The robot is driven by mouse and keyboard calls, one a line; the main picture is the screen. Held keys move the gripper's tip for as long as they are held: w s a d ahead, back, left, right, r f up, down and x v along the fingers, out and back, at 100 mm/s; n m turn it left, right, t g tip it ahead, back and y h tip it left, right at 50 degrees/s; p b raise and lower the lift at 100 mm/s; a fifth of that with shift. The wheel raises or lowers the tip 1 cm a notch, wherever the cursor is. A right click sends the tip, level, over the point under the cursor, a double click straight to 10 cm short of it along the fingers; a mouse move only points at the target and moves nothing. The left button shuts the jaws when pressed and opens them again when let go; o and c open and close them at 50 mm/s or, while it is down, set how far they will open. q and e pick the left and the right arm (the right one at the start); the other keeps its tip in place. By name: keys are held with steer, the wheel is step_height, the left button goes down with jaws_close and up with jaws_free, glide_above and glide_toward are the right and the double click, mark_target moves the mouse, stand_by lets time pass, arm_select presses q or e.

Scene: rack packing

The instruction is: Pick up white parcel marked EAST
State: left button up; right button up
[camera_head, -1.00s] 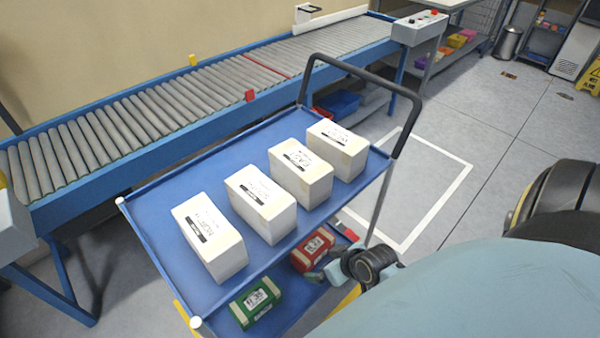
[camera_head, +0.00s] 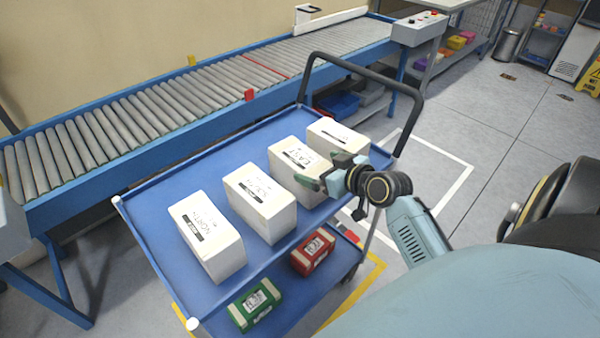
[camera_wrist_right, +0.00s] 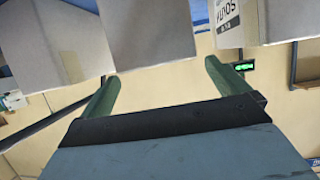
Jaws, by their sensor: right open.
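The white parcel marked EAST (camera_head: 293,162) stands on the blue top shelf of a cart, third from the left in a row of white parcels. My left gripper is not in view.
The parcels marked NORTH (camera_head: 207,240) and SOUTH (camera_head: 258,205) stand to the left; SOUTH also shows in the wrist view (camera_wrist_right: 240,22). The last parcel (camera_head: 335,135) is partly hidden by my gripper. Green (camera_head: 255,304) and red (camera_head: 313,250) boxes lie on the lower shelf. A roller conveyor (camera_head: 160,110) runs behind.

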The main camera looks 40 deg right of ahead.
mark_target(304, 160)
steer(key=shift+r+b+x, duration=0.15)
steer(key=shift+x, duration=1.4)
steer(key=shift+r+b+x, duration=0.15)
steer(key=shift+x, duration=1.35)
steer(key=shift+w+r, duration=0.1)
steer(key=c, duration=1.7)
